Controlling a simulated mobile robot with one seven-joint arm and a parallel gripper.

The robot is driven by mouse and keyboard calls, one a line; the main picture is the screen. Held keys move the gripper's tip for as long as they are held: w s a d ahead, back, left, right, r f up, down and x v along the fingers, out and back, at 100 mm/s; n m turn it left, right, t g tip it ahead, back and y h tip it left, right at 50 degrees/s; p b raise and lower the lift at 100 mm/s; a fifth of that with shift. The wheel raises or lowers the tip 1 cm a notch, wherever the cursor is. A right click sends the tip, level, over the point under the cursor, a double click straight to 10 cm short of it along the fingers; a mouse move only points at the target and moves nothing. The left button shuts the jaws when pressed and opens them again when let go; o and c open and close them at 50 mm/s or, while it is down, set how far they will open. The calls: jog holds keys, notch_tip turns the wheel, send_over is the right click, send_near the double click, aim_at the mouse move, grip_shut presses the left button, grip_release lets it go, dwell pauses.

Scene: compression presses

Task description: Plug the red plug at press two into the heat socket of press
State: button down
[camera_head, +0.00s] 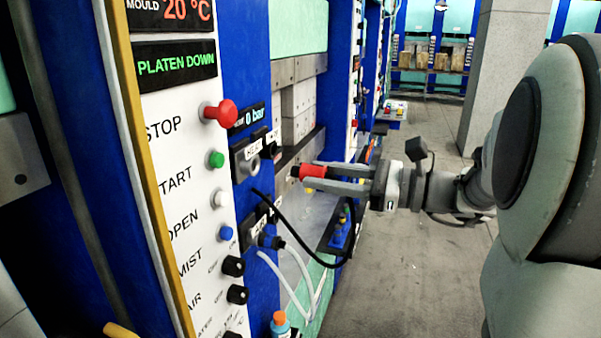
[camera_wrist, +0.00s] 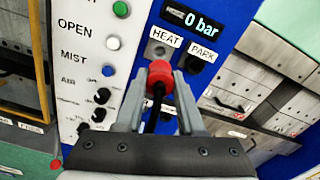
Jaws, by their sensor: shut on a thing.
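The red plug (camera_head: 313,171) is clamped between the two fingers of my gripper (camera_head: 318,178), its dark tip facing the press panel on the left. The HEAT socket (camera_head: 252,165) is a round grey fitting on a plate; the plug is apart from it, with a visible gap. In the wrist view the plug (camera_wrist: 160,74) lies just below the HEAT socket (camera_wrist: 158,50). My gripper (camera_wrist: 160,92) is shut on the plug there too. The dark PARK socket (camera_wrist: 193,65) sits right of HEAT. A black cable (camera_head: 300,250) loops below the plug.
A red stop knob (camera_head: 221,113) juts out above left of the HEAT socket. A green button (camera_head: 216,159) and several other controls line the white panel. White hoses (camera_head: 290,285) hang below. The grey floor (camera_head: 400,280) right of the press is clear.

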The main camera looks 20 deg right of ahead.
jog(key=shift+p+x, duration=0.35)
jog(key=shift+x, duration=2.6)
jog(key=shift+w+a+n, duration=0.3)
jog(key=shift+w+a, duration=0.55)
jog(key=shift+a, duration=0.3)
jog(key=shift+c, duration=2.2)
grip_release()
jog(key=shift+a, duration=0.1)
jog(key=b+v, duration=0.2)
jog(key=v, duration=1.5)
jog(key=shift+d, duration=0.2)
